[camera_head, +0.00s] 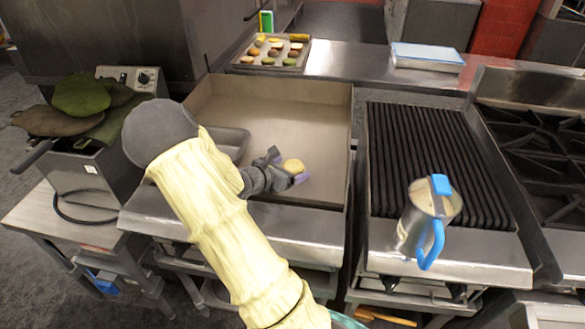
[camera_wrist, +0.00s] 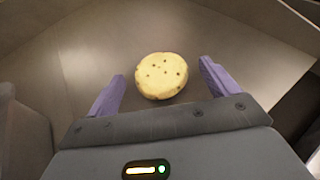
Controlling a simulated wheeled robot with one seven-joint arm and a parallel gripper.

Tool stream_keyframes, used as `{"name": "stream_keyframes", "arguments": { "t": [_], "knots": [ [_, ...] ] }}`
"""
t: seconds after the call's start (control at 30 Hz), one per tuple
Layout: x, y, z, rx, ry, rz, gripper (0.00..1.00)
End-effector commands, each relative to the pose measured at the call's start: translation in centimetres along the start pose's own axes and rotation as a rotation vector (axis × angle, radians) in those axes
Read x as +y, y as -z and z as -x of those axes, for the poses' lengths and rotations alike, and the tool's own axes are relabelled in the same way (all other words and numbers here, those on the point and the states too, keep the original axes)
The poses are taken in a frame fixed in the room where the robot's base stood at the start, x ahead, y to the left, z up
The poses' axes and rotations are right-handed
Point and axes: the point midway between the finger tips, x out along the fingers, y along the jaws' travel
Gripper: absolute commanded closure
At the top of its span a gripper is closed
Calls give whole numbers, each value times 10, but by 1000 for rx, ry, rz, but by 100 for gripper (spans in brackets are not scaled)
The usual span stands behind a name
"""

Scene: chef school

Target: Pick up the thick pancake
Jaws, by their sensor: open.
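The thick pancake (camera_head: 293,166) is a small round pale-yellow disc lying on the flat griddle (camera_head: 290,115). In the wrist view the pancake (camera_wrist: 162,76) shows dark specks on top and sits ahead of and between the two purple fingers. My gripper (camera_head: 288,170) is open, low over the griddle, with its fingers at the pancake's near side. In the wrist view my gripper (camera_wrist: 160,85) has clear space between each fingertip and the pancake. Nothing is held.
A grey metal pan (camera_head: 232,141) stands on the griddle left of the pancake, partly behind my arm. The griddle has raised walls. A ribbed grill (camera_head: 430,150) with a blue-handled metal jug (camera_head: 428,215) is to the right. A tray of food (camera_head: 273,52) is behind.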

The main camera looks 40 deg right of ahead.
Motion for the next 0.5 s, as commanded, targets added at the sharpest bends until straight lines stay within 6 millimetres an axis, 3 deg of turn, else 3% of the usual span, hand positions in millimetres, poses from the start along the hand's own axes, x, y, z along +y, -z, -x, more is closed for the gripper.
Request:
{"name": "stream_keyframes", "arguments": {
  "t": [0.27,0.5],
  "knots": [
    [0,0,0,0,0,0,13],
    [0,0,0,0,0,0,56]
  ]
}}
